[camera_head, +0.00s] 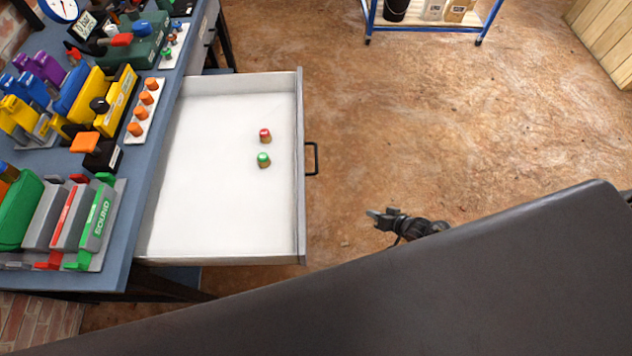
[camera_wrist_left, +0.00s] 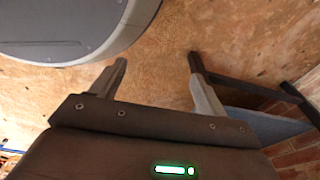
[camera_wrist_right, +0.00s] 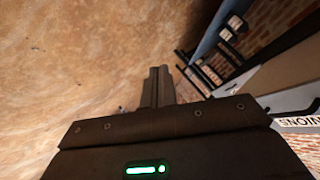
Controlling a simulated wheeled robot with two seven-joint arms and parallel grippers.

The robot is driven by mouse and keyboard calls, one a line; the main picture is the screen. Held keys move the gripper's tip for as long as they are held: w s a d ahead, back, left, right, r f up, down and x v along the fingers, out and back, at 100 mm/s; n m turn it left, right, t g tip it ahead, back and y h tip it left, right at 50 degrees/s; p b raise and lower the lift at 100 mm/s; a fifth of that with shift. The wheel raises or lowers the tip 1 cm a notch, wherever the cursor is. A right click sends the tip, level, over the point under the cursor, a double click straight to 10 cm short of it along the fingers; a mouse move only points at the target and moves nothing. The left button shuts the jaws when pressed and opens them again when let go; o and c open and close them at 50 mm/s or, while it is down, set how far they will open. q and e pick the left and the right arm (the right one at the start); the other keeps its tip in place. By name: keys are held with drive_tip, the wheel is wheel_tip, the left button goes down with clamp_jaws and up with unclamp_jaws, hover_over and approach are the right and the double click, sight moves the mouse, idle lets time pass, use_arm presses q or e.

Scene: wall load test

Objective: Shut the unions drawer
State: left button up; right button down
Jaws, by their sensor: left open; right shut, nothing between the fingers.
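The unions drawer (camera_head: 301,220) is pulled out of the blue-topped workbench, with a white floor inside. A red-topped fitting (camera_head: 265,136) and a green-topped fitting (camera_head: 263,160) stand in it. Its black handle (camera_head: 312,158) is on the front panel. In the right wrist view, a label reading UNIONS (camera_wrist_right: 300,122) shows upside down at the right edge. My right gripper (camera_head: 376,216) is shut and empty, apart from the drawer front, right of and below the handle; its fingers (camera_wrist_right: 160,72) are together. My left gripper (camera_wrist_left: 157,62) is open and empty; the head view does not show it.
The bench top (camera_head: 140,170) carries valves, coloured blocks and a rack of orange-capped parts (camera_head: 143,112). A blue-framed cart (camera_head: 425,25) stands at the back. The brown floor (camera_head: 450,130) right of the drawer is clear. A dark bench leg (camera_wrist_left: 250,82) shows near my left gripper.

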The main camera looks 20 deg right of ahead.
sight(316, 171)
drive_tip(key=w+r+t+y+b, duration=0.2)
drive_tip(key=w+r+y+b, duration=0.15)
drive_tip(key=w, duration=0.45)
drive_tip(key=s+a+r+g+y+b, duration=0.1)
drive_tip(key=a+r+g+y+b, duration=0.2)
drive_tip(key=r, duration=0.6)
drive_tip(key=s+a+r+g+y+b, duration=0.1)
drive_tip(key=r+g+y+b, duration=0.4)
drive_tip(key=r, duration=0.4)
drive_tip(key=shift+m+t+y, duration=0.3)
drive_tip(key=shift+t+y, duration=0.15)
drive_tip(key=shift+t, duration=0.25)
drive_tip(key=x, duration=1.4)
drive_tip(key=shift+w+a+r, duration=0.2)
drive_tip(key=shift+a+r, duration=0.05)
drive_tip(key=shift+r, duration=0.05)
use_arm(q)
drive_tip(key=w+d+r+t, duration=0.1)
drive_tip(key=w, duration=0.8)
drive_tip(key=shift+r, duration=0.15)
drive_tip(key=shift+d, duration=0.1)
